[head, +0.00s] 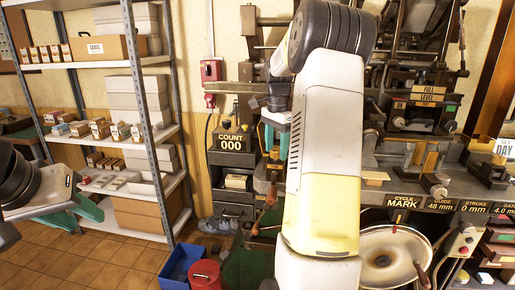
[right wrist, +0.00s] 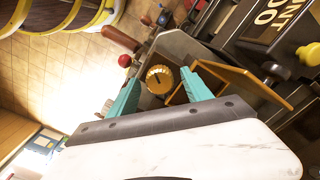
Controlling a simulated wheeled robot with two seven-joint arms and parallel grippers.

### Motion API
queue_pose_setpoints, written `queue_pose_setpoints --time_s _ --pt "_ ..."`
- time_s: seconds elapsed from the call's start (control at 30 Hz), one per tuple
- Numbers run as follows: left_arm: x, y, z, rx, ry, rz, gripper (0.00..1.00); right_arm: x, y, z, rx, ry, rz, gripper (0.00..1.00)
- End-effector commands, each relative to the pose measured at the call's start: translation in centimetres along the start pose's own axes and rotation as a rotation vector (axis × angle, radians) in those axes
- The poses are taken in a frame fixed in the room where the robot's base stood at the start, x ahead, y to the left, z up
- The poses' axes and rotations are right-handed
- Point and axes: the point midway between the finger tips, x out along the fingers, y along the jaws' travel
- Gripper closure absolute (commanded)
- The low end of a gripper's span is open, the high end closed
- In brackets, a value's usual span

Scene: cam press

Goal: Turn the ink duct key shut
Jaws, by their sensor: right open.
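A round yellow knob with a dark mark on its face (right wrist: 160,79), which looks like the ink duct key, sits beside an orange-yellow trough (right wrist: 222,82) in the right wrist view. My right gripper (right wrist: 161,78) is open, with its teal fingers on either side of the knob. I cannot tell whether they touch it. In the head view the right gripper (head: 276,138) points down in front of the press, and my arm hides much of the machine. My left gripper (head: 88,220) is at the left, away from the press, its green fingers apart and empty.
A shelf rack (head: 150,110) with boxes stands at the left. A blue bin (head: 182,264) and a red can (head: 205,274) are on the floor. The COUNT box (head: 232,143) is left of my right gripper. A round disc (head: 385,262) is at the lower right.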

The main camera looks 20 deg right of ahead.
Motion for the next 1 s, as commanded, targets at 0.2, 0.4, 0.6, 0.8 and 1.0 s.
queue_pose_setpoints --time_s 0.2,0.4,0.6,0.8,1.0 --pt "0.01 0.0 0.0 0.0 0.0 0.0 0.64 0.05 0.0 -0.01 0.0 0.0 0.0 0.42" --pt "0.01 0.0 0.0 0.0 0.0 0.0 0.64 0.04 -0.01 -0.02 0.0 0.0 0.0 0.81" --pt "0.01 0.0 0.0 0.0 0.0 0.0 0.64 0.03 -0.01 -0.02 -0.001 0.001 0.0 1.0" --pt "0.01 0.0 0.0 0.0 0.0 0.0 0.64 0.02 -0.02 -0.02 -0.037 0.001 -0.001 1.0" --pt "0.01 0.0 0.0 0.0 0.0 0.0 0.64 0.02 -0.03 -0.02 -0.144 0.001 -0.001 1.0"
